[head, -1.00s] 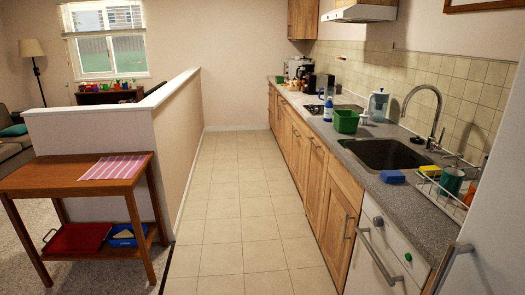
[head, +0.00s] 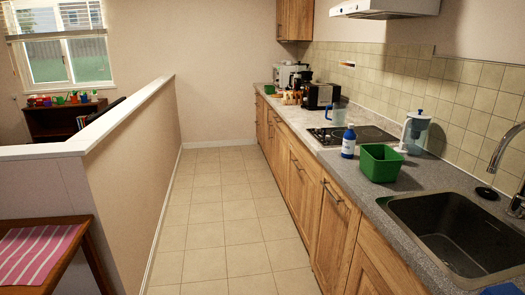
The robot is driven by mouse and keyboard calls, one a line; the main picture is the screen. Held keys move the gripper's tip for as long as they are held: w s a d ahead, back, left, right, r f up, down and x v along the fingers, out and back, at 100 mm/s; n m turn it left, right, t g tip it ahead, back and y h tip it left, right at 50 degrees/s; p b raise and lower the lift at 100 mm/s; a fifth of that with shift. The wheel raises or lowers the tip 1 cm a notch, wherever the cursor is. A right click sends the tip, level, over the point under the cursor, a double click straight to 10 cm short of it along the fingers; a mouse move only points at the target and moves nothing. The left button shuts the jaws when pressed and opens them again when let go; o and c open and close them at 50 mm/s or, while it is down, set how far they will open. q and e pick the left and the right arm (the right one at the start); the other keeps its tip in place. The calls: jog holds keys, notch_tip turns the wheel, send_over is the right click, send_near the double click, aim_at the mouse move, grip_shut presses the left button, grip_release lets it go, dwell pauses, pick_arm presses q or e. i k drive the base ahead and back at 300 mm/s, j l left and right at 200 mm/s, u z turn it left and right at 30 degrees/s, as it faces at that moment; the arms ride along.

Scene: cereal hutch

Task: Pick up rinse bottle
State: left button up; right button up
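A blue and white bottle (head: 348,142), which looks like the rinse bottle, stands upright on the right-hand counter, just left of and behind a green tub (head: 380,162). Its label is too small to read. Neither of my grippers shows in the head view.
A sink (head: 455,232) with a faucet is at the near right of the counter (head: 355,185). A clear pitcher (head: 416,130) stands behind the tub, and a stove top (head: 350,136) lies beyond the bottle. The tiled floor (head: 216,215) between counter and low wall (head: 130,150) is clear.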

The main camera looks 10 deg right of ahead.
aim_at(349, 137)
jog(key=i+z, duration=0.1)
jog(key=i, duration=0.4)
jog(key=i+j+z, duration=0.15)
jog(key=i, duration=0.4)
jog(key=i+j+z, duration=0.1)
jog(key=i, duration=0.4)
jog(key=i+j+z, duration=0.1)
jog(key=i, duration=0.4)
jog(key=j, duration=0.1)
